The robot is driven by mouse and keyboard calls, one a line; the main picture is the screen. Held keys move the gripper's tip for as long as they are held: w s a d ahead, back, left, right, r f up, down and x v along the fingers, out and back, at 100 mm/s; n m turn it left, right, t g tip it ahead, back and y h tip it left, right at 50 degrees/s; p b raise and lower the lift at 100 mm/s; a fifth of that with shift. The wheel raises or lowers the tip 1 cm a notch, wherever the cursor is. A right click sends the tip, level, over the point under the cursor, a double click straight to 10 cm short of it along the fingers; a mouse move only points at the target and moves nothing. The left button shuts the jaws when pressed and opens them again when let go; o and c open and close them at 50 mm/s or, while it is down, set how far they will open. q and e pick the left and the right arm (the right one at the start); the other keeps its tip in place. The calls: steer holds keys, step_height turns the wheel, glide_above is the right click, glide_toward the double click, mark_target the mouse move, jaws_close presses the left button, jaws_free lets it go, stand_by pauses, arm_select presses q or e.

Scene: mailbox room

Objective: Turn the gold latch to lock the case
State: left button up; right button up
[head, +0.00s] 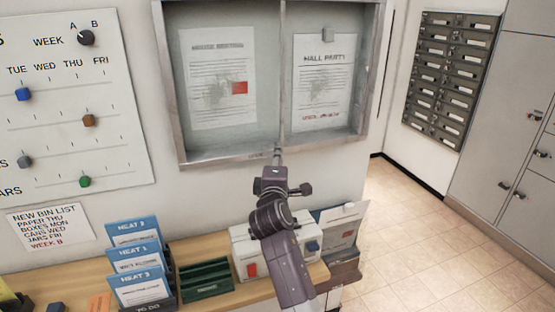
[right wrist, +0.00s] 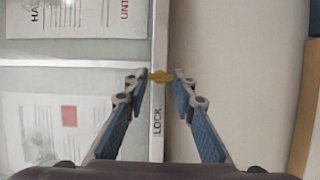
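The case is a grey-framed glass notice case (head: 284,70) on the wall, with its doors closed over two posted papers. The gold latch (right wrist: 160,76) is on the frame in the right wrist view, beside the printed word LOCK (right wrist: 157,121). My right gripper (right wrist: 161,73) has its two blue-padded fingers spread, one on each side of the latch. The tips are very close to the latch; I cannot tell if they touch it. In the head view my right gripper (head: 278,158) reaches up to the bottom frame and hides the latch. My left gripper is not in view.
Below is a wooden shelf (head: 225,290) with blue card holders (head: 140,262), a green rack (head: 205,279) and a white switch box (head: 245,258). A week board (head: 70,100) hangs at left. Mailboxes (head: 450,75) and open tiled floor (head: 430,220) are at right.

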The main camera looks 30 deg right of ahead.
steer(key=o, duration=0.5)
steer(key=shift+s+d, duration=0.1)
steer(key=v, duration=1.2)
